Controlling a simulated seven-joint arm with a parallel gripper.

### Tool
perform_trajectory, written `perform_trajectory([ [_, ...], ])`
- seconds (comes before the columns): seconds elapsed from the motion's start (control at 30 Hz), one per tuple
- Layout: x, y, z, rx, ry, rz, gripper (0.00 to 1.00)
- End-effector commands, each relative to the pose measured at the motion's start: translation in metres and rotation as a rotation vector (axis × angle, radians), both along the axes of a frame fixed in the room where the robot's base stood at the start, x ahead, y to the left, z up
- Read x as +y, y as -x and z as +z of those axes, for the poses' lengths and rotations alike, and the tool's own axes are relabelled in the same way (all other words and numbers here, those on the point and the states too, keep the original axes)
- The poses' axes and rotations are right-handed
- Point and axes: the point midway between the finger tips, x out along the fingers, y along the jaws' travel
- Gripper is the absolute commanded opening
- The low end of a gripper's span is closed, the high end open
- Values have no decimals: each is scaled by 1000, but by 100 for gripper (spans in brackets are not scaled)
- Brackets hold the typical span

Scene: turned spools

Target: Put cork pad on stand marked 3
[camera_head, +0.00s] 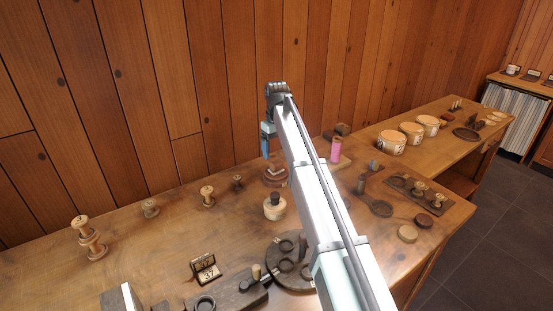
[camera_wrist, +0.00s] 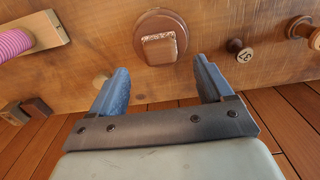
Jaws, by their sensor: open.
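A small square tan-brown pad (camera_wrist: 160,47), apparently the cork pad, lies on a round reddish-brown dish (camera_wrist: 147,22). The dish is also in the head view (camera_head: 268,180). My gripper (camera_wrist: 158,80) is open and empty, its blue fingers spread wide, with the pad ahead of the gap and apart from them. In the head view my gripper (camera_head: 267,142) hangs above the dish. A small dark spool stand (camera_wrist: 240,50) has a marked top, perhaps 37, that I cannot read surely. Paler spool stands (camera_head: 207,195) (camera_head: 150,207) stand further left; their marks are too small to read.
A pink spool (camera_head: 336,149) stands right of the dish. My arm hides part of the table.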

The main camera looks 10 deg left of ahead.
Motion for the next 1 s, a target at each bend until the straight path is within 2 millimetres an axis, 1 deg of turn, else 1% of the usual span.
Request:
perform_trajectory([
  [0.03,1,-1,11,-2,-1,0,80],
  [0.2,1,-1,38,-2,-1,0,80],
  [0.3,0,-1,49,-1,-1,0,80],
  [0.4,0,0,56,0,0,0,80],
  [0.57,0,0,60,0,0,0,80],
  [0.87,-1,0,60,-1,-1,-1,80],
  [0.97,-10,-7,58,-15,-11,-16,80],
  [1.0,-18,-13,57,-28,-18,-28,80],
])
